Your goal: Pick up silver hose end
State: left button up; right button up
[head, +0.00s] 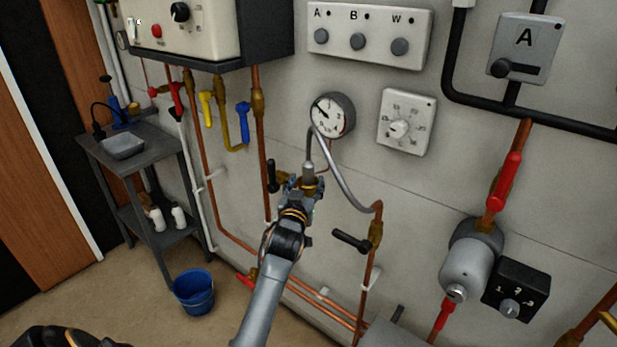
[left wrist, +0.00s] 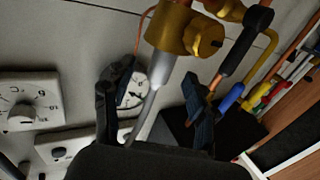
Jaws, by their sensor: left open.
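The silver hose end (head: 309,168) meets a brass fitting (head: 310,184) below the round gauge. Its grey hose (head: 350,190) loops up and then down to a brass valve on the right. My left gripper (head: 299,184) is at this fitting, hiding part of it. In the left wrist view the hose end (left wrist: 160,73) meets the brass fitting (left wrist: 184,32), and the fingers of my left gripper (left wrist: 155,82) stand open on either side of the hose end, with gaps visible. My right gripper is not in view.
The gauge (head: 332,115) and a white dial (head: 406,122) are on the wall close by. A black-handled valve (head: 362,236) is to the right, and copper pipes run below. A blue bucket (head: 194,291) stands on the floor, left, beside a grey bench (head: 96,146).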

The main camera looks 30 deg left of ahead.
aim_at(307, 175)
pick_arm(q)
jog(key=shift+w+a+r+p, duration=0.2)
jog(key=shift+w+a+p, duration=0.1)
jog(key=shift+w, duration=0.25)
jog(key=p+x, duration=0.1)
jog(key=x, duration=0.2)
jog(key=shift+w+a, duration=0.15)
jog(key=shift+a, duration=0.1)
jog(key=shift+w+a, duration=0.15)
jog(key=shift+w, duration=0.25)
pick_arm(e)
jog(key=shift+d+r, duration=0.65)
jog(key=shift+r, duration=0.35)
pick_arm(q)
grip_shut()
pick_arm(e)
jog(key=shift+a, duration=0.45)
